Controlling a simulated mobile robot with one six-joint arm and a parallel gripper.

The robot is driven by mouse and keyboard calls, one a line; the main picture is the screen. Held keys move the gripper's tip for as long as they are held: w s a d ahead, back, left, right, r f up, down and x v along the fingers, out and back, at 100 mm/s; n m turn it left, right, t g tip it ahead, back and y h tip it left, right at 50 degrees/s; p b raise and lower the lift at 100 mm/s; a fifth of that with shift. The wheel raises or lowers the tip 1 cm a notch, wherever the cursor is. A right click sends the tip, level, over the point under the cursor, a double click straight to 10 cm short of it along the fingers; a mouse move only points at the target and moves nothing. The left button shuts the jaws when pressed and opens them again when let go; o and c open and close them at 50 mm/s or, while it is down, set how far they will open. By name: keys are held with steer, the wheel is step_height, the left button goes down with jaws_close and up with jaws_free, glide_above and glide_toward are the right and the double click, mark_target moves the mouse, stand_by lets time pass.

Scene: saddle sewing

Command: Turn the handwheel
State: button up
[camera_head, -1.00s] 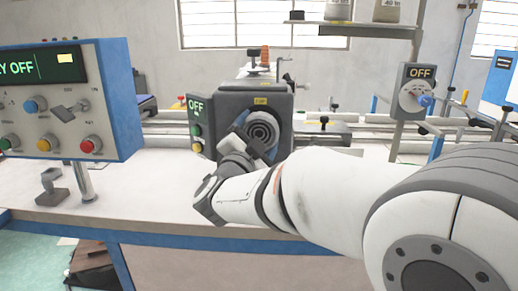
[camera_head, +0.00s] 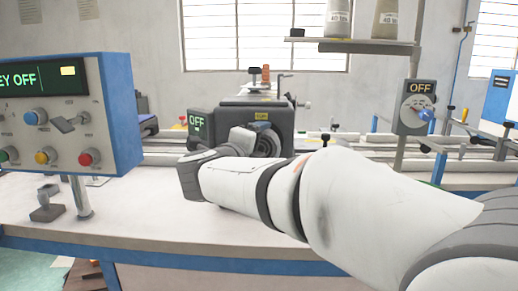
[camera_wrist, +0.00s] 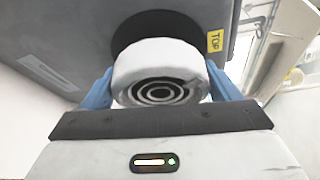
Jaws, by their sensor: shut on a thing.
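The handwheel (camera_wrist: 158,58) is a pale grey round wheel with dark concentric rings on its face, on a black hub at the side of the dark grey sewing machine head (camera_head: 236,114). My gripper (camera_wrist: 160,84) is shut on it, with one blue finger at each side of the rim in the wrist view. In the head view the handwheel (camera_head: 270,144) is partly hidden by my wrist. Part of my gripper (camera_head: 262,128) shows at its upper edge.
A control box (camera_head: 65,115) with knobs and a lit display stands at left. A switch box (camera_head: 416,107) marked OFF stands at right. A shelf (camera_head: 360,44) with thread cones is at the back. The white tabletop (camera_head: 120,215) is mostly clear in front.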

steer(key=m+g+y, duration=0.1)
steer(key=m, duration=0.2)
steer(key=shift+r, duration=0.1)
steer(key=shift+d+m+g+y+p, duration=0.1)
steer(key=shift+m+g+y+p, duration=0.2)
steer(key=shift+m+y+p, duration=0.45)
steer(key=shift+m, duration=0.35)
steer(key=o, duration=0.9)
steer(key=p+v, duration=0.1)
steer(key=v, duration=0.6)
steer(key=shift+s, duration=0.35)
